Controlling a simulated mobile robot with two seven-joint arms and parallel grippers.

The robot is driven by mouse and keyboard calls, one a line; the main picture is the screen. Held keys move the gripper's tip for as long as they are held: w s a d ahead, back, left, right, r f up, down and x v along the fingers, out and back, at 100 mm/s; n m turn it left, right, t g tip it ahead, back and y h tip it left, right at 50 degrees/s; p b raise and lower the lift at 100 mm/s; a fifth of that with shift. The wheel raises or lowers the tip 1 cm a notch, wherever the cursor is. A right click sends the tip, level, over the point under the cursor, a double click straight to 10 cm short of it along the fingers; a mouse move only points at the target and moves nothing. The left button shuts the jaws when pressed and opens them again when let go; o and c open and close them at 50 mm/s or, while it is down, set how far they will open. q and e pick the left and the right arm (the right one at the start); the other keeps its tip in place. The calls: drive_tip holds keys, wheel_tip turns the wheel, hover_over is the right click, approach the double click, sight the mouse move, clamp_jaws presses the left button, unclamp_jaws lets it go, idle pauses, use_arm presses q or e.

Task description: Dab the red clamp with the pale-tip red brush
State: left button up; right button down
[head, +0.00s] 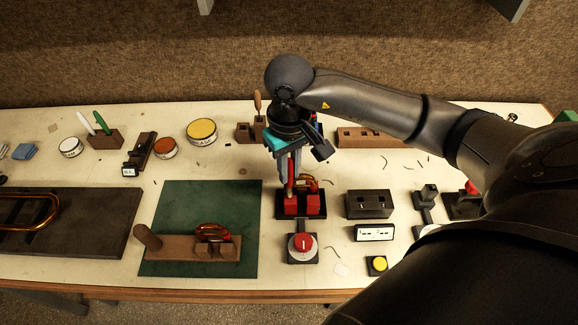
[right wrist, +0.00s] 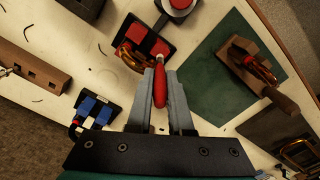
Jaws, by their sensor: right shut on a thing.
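The red clamp (head: 313,205) has red jaw blocks on a black base and sits right of the green mat, with a shiny brass piece at its back; it also shows in the right wrist view (right wrist: 158,48). My right gripper (head: 289,180) points down over it and is shut on the red brush (right wrist: 160,88). The brush's pale tip (right wrist: 158,61) points at the clamp, close to the brass piece and red blocks. I cannot tell whether the tip touches. My left gripper is not in view.
A red button (head: 302,243) on a grey base stands in front of the clamp. A black block (head: 369,205) is to its right. A wooden stand with brass (head: 190,246) lies on the green mat (head: 185,200). A blue clamp (right wrist: 97,108) shows in the right wrist view.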

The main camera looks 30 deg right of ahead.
drive_tip(key=shift+f+b, duration=0.5)
drive_tip(key=shift+b, duration=0.1)
idle(0.9)
drive_tip(key=shift+s+f+b, duration=0.1)
drive_tip(key=shift+f+b, duration=0.05)
drive_tip(key=shift+b, duration=0.25)
idle(1.7)
drive_tip(key=shift+r+p, duration=1.75)
drive_tip(key=shift+r, duration=1.85)
